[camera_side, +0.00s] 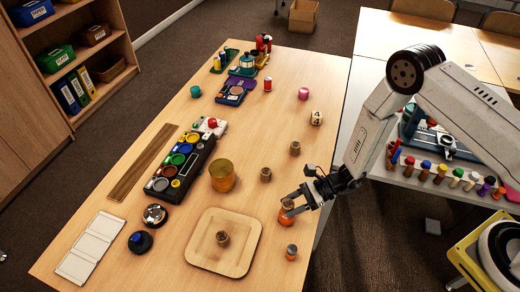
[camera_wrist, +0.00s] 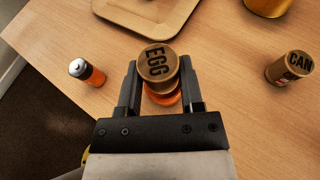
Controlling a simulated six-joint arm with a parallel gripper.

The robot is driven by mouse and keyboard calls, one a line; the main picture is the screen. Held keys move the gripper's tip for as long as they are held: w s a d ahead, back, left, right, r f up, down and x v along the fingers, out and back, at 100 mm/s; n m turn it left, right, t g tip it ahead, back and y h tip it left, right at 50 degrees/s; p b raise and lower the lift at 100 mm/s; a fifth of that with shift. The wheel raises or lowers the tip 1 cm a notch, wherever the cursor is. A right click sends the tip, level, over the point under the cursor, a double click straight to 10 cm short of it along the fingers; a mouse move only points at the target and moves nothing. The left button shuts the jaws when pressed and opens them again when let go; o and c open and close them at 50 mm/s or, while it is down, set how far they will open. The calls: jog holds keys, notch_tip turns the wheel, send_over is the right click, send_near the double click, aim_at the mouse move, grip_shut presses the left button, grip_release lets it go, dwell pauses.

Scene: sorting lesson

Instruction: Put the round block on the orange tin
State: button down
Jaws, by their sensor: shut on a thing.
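My gripper (camera_side: 291,205) is at the right edge of the table, its fingers on either side of a round wooden block (camera_wrist: 158,62) marked EGG. The fingers are shut on this block, which also shows in the side view (camera_side: 287,204). An orange round tin (camera_side: 286,218) is directly under the block; its orange edge shows below the block in the wrist view (camera_wrist: 163,97). The block looks upright and over the tin. I cannot tell whether it rests on the tin or hangs just above it.
A wooden tray (camera_side: 197,254) with another round block (camera_side: 223,238) lies left. A small orange, dark-topped cylinder (camera_side: 291,252) stands nearer the front. An amber pot (camera_side: 222,177) and further round blocks (camera_side: 265,174) stand behind, including one marked CAN (camera_wrist: 290,67).

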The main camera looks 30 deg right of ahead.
jog(key=shift+f, duration=0.35)
jog(key=shift+f, duration=0.1)
jog(key=shift+c, duration=1.2)
grip_release()
jog(key=v, duration=1.2)
